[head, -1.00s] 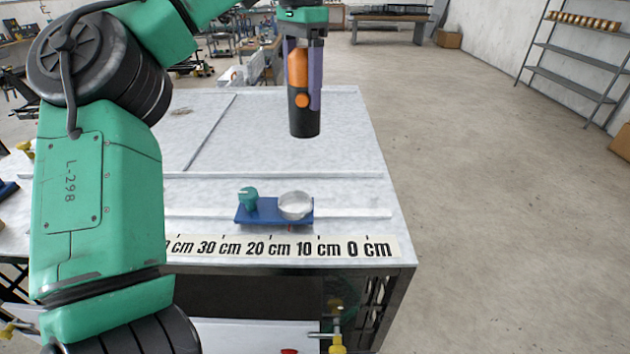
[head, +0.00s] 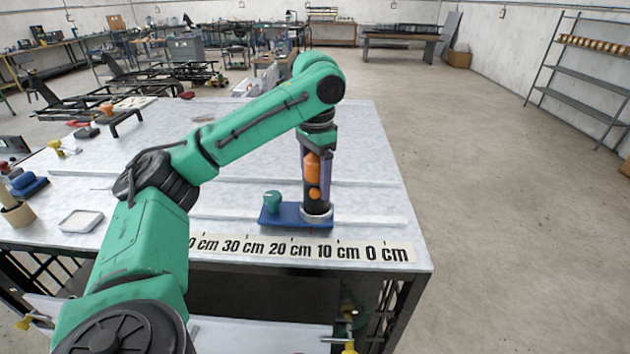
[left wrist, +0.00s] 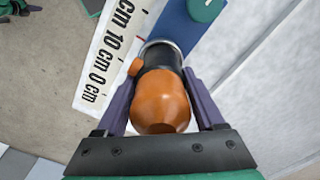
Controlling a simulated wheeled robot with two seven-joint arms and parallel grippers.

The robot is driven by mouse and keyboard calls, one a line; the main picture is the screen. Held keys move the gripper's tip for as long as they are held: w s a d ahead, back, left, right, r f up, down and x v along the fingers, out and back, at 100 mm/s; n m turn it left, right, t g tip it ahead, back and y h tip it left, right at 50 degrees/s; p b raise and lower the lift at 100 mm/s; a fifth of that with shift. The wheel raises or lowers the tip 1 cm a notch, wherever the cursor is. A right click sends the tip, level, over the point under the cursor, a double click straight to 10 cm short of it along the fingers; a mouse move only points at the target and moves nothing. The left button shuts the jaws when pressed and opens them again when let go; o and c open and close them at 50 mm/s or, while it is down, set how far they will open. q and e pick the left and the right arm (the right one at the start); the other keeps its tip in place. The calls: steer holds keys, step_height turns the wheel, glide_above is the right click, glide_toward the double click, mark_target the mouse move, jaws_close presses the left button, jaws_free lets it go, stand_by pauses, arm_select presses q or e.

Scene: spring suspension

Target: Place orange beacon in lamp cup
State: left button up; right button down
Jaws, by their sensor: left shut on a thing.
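The orange beacon (head: 312,168) has an orange top, a black lower body and a small orange knob on its side. My left gripper (head: 314,172) is shut on it and holds it upright. Its black lower end stands inside the rim of the lamp cup (head: 317,216), a pale ring on the right end of a blue base. In the left wrist view the beacon (left wrist: 160,103) sits between both fingers of my gripper (left wrist: 165,105), and the cup's rim (left wrist: 163,42) shows around its far end. Whether the beacon touches the cup's bottom is hidden. My right gripper is out of view.
The blue base (head: 283,217) also carries a teal knob (head: 272,201) on its left. A printed ruler strip (head: 310,249) runs along the table's front edge. A white square tray (head: 80,221) and a tan cup (head: 17,213) stand at the left. The table's right side is clear.

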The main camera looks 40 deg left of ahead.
arm_select(q)
steer(key=shift+w+f, duration=0.1)
steer(key=shift+f, duration=0.25)
steer(key=shift+w, duration=0.15)
steer(key=shift+d, duration=0.1)
steer(key=o, duration=1.5)
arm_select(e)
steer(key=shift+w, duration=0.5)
arm_select(q)
steer(key=shift+r, duration=0.6)
step_height(320, 180, up, 11)
steer(key=shift+f, duration=0.1)
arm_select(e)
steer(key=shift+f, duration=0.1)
arm_select(q)
steer(key=shift+f, duration=0.1)
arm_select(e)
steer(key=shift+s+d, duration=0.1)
